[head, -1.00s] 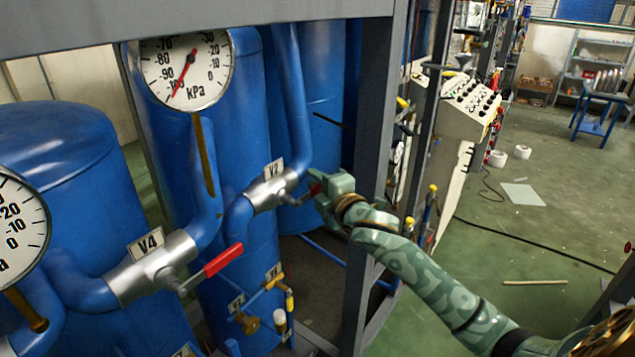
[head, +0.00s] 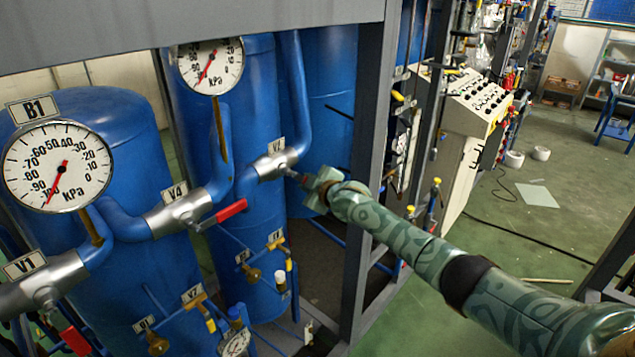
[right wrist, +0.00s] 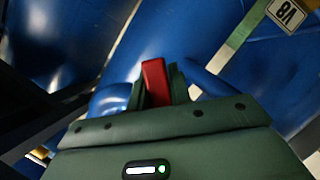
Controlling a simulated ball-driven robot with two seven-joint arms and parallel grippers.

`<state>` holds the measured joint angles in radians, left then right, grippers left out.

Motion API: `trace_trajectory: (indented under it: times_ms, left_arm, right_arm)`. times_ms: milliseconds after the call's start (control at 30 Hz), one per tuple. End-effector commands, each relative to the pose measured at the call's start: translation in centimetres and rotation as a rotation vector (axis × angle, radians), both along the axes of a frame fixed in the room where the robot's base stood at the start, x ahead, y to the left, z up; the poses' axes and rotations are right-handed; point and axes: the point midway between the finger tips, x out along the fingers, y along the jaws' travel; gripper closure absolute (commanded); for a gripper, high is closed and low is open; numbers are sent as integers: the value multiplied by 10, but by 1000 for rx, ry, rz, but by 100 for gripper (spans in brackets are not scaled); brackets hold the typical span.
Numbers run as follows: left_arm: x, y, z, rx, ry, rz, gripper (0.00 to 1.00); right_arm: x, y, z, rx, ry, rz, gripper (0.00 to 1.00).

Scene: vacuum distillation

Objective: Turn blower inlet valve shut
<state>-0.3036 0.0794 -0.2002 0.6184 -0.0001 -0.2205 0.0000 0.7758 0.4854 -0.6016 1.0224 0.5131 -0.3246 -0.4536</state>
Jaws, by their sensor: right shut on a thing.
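In the head view, a grey valve body (head: 272,166) sits on a blue pipe in the middle, with a small tag above it that I cannot read surely. My right gripper (head: 312,186), green, reaches it from the right and is shut on its red handle (head: 299,178). In the right wrist view, the red handle (right wrist: 155,82) stands between the closed fingers of my right gripper (right wrist: 158,92). The fingers hide much of the handle, and the valve body is not clear there. My left gripper is not in view.
Valve V4 (head: 178,214) with a red handle (head: 231,210) and valve V1 (head: 38,290) are to the left. Gauges (head: 57,167) and (head: 211,66) another gauge are above them. A grey frame post (head: 376,130) stands just behind my right arm. Open floor lies right.

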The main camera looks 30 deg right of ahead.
Motion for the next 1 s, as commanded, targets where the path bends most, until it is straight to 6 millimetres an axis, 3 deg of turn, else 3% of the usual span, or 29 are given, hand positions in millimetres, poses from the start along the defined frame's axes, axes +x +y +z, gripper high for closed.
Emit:
trace_trajectory:
  times_ms: [167, 500, 1000]
  left_arm:
    - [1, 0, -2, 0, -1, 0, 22]
    - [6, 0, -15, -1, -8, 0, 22]
    - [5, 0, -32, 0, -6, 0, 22]
  right_arm:
    - [5, 9, -9, 153, 61, 1, 100]
    - [-4, 32, -24, 446, 181, 2, 100]
    - [-14, 55, -28, 723, 296, 2, 100]
